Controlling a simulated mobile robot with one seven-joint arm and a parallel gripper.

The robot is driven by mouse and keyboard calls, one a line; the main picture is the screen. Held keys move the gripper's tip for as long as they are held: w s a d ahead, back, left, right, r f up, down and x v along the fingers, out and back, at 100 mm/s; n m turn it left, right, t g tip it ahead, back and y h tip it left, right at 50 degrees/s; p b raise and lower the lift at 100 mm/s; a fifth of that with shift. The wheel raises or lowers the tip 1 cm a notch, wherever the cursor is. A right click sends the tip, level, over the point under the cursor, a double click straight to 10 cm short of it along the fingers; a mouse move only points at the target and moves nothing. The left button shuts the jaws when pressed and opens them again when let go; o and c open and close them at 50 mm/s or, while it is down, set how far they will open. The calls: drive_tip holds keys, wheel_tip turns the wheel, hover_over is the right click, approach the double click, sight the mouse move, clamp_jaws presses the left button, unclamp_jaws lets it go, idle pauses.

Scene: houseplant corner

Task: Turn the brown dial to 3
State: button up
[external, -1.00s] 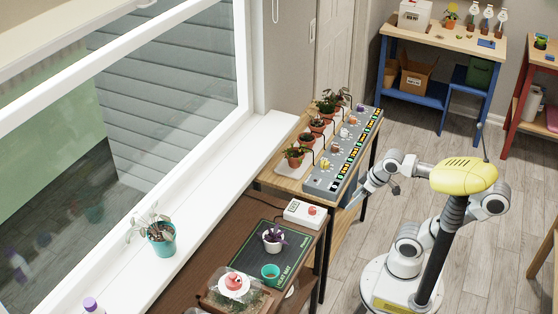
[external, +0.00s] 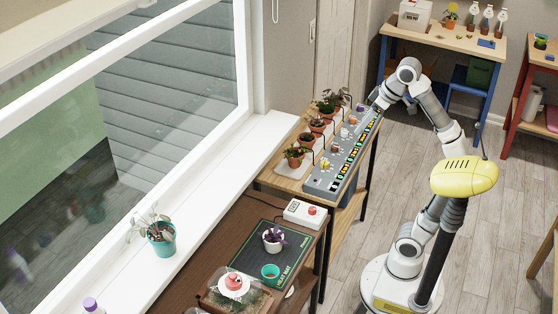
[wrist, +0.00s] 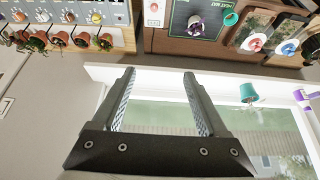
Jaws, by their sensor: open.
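A grey control panel (external: 322,183) with a row of small coloured dials stands on the wooden bench. Two of its dials look orange-brown, one nearer the far end (external: 352,118) and one nearer the front (external: 335,149). I cannot tell which is the brown one, and the pointer settings are too small to read. Part of the row also shows at the top left of the wrist view, including an orange-brown dial (wrist: 18,17). My gripper (wrist: 159,75) is open with nothing between its fingers. In the external view it is small, near the panel's far end, apart from the front dials.
Several potted plants (external: 293,157) with thin watering tubes stand behind the panel. A white box with a red button (external: 304,213), a heat mat (external: 250,262) and a teal pot (external: 270,271) are on the brown table in front. The window sill (external: 215,200) runs alongside.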

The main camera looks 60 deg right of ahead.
drive_tip(key=w+d+r+m+h+p, duration=0.25)
drive_tip(key=w+d+m+p, duration=0.2)
drive_tip(key=w+d, duration=0.45)
drive_tip(key=m+g+h+p, duration=0.1)
drive_tip(key=m+g+p, duration=0.2)
drive_tip(key=m+p, duration=0.45)
hover_over(335, 146)
drive_tip(key=s+a+p, duration=0.2)
drive_tip(key=s+a, duration=0.2)
drive_tip(key=a, duration=0.2)
wheel_tip(335, 146, down, 29)
drive_tip(key=n, duration=0.1)
drive_tip(key=b+x, duration=0.4)
drive_tip(key=x, duration=1.3)
drive_tip(key=shift+s+d+f, duration=0.1)
drive_tip(key=shift+d, duration=0.05)
clamp_jaws()
